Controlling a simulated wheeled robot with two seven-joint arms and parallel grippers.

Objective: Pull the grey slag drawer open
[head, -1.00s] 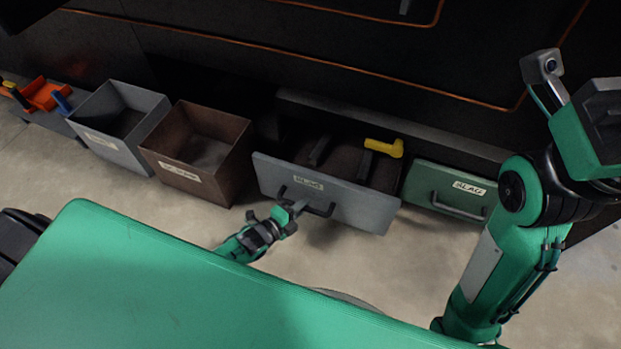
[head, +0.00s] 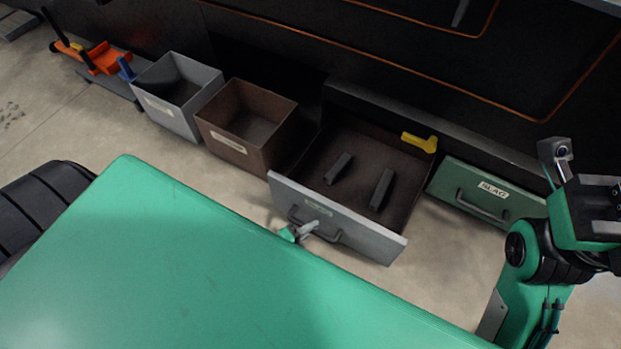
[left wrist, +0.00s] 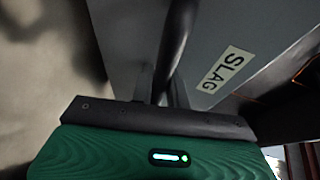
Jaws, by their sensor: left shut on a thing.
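The grey slag drawer (head: 374,241) stands well out from the dark cabinet in the head view, with its dark inside showing. My left gripper (head: 306,230) is at the left part of the drawer's dark bar handle (head: 332,233) and is shut on it. In the left wrist view the handle bar (left wrist: 176,45) runs into the jaws, beside the drawer front with its SLAG label (left wrist: 226,68). The fingertips are partly hidden. My right arm shows at the right of the head view, but its gripper's jaws cannot be made out.
Two dark bars (head: 381,189) lie in the drawer, and a yellow piece (head: 419,142) is at its back right edge. A brown bin (head: 229,149) and a grey bin (head: 165,112) stand to the left.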

